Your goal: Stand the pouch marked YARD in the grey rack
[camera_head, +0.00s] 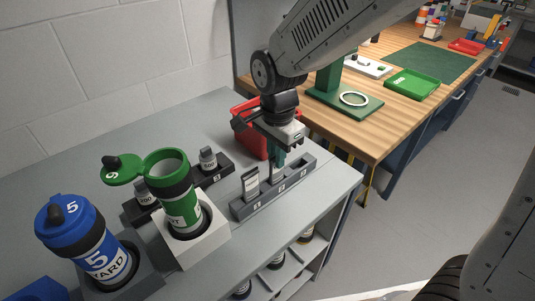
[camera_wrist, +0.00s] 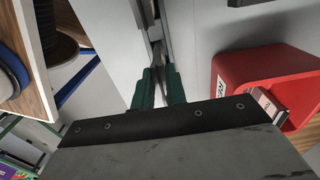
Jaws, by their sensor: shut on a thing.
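The grey rack (camera_head: 262,205) stands near the table's right edge, with numbered slots along its front. A pale pouch (camera_head: 251,182) stands upright in its left end slot; I cannot read its mark. My gripper (camera_head: 279,160) is over the middle of the rack, pointing down, its green fingers shut on a thin thing. In the wrist view the fingers (camera_wrist: 159,82) are close together, with a thin grey edge (camera_wrist: 154,35) beyond them. I take this for a pouch seen edge-on; its mark does not show. I cannot tell whether it touches the slot.
A blue tube marked 5 YARD (camera_head: 88,245) has its lid shut. A green tube (camera_head: 178,195) in a white block has its lid open. Dark stands hold small 200 (camera_head: 144,195) and 500 (camera_head: 208,158) pieces. A red bin (camera_head: 247,128) stands close behind my gripper.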

